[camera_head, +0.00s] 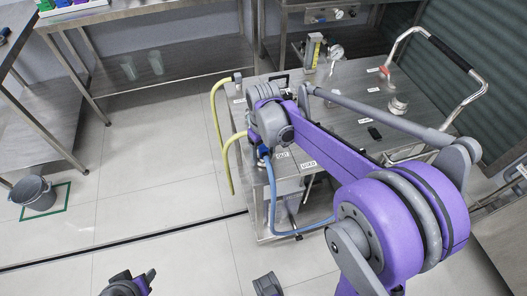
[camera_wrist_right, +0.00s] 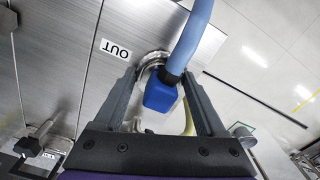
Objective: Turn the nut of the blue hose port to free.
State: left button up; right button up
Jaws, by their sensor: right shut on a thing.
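The blue hose port is on the steel skid's front, near the OUT label (camera_wrist_right: 115,48). In the right wrist view its blue block-shaped fitting (camera_wrist_right: 160,93) has the blue hose (camera_wrist_right: 192,38) running up from it, with a round metal collar behind. My right gripper (camera_wrist_right: 160,75) has one finger on each side and is shut on the nut, which the fitting and fingers partly hide. In the head view my right gripper (camera_head: 262,150) is at the skid's left edge, mostly covered by my arm. Dark and purple parts of my left arm show at the bottom; its jaws cannot be made out.
A yellow hose (camera_head: 228,165) hangs beside the blue hose (camera_head: 272,195). The skid top (camera_head: 345,95) carries gauges, labels and a small black item. A grey bucket (camera_head: 38,192) stands far left. The tiled floor between is clear.

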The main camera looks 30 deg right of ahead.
dwell(0.4)
jog(key=o, duration=1.3)
jog(key=shift+r, duration=0.1)
notch_tip(320, 180, up, 11)
jog(key=shift+f+p, duration=0.15)
jog(key=shift+p, duration=0.5)
